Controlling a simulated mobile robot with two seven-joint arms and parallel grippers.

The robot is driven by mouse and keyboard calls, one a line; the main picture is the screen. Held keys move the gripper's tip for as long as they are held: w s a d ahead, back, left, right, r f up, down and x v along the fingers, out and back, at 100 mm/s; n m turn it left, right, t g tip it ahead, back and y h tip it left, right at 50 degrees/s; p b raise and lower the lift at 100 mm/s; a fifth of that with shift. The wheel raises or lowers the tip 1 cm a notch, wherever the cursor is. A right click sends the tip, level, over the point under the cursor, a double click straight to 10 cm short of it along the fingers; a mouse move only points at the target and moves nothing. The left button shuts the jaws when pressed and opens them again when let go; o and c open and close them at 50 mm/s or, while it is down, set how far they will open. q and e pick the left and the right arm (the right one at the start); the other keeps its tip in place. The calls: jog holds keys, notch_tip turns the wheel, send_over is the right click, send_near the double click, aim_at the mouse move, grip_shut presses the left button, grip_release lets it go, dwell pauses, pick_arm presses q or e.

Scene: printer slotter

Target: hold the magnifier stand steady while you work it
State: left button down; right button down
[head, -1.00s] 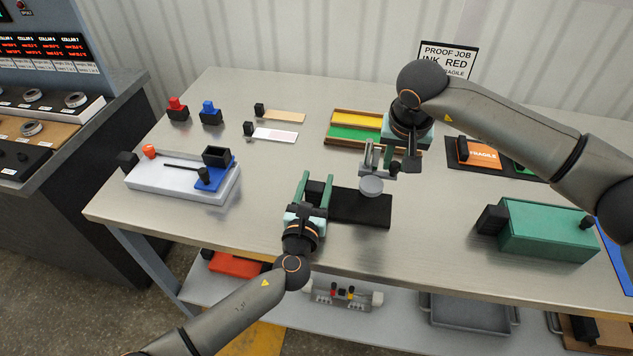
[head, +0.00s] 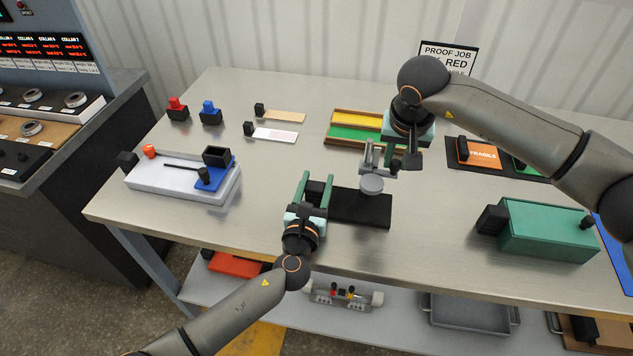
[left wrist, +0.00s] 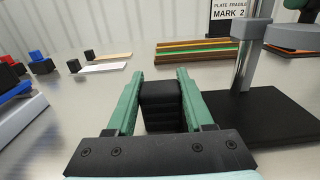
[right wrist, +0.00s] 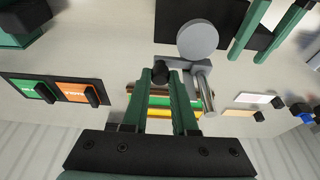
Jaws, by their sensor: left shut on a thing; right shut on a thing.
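The magnifier stand has a flat black base (head: 362,208), a grey upright post and a round grey lens (head: 371,184) on a carriage above the base. My left gripper (head: 318,186) is at the base's left end, shut on its black grip block, which shows between the green fingers in the left wrist view (left wrist: 160,105). My right gripper (head: 390,160) is at the carriage, shut on a small black knob (right wrist: 160,72). The lens (right wrist: 197,39) also shows in the right wrist view, beyond the fingertips. The base stands flat on the bench.
A white fixture with a blue block (head: 165,180) stands at the left. Yellow and green strips in a tray (head: 350,135) lie behind the stand. A green box (head: 545,230) and an orange plate (head: 480,152) are at the right. The bench is clear front right of the base.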

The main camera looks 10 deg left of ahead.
jog(key=shift+r, duration=0.1)
jog(key=c, duration=0.6)
grip_release()
jog(key=shift+a+r, duration=0.15)
jog(key=shift+r, duration=2.8)
jog(key=v, duration=1.2)
pick_arm(q)
jog(key=shift+c, duration=1)
grip_release()
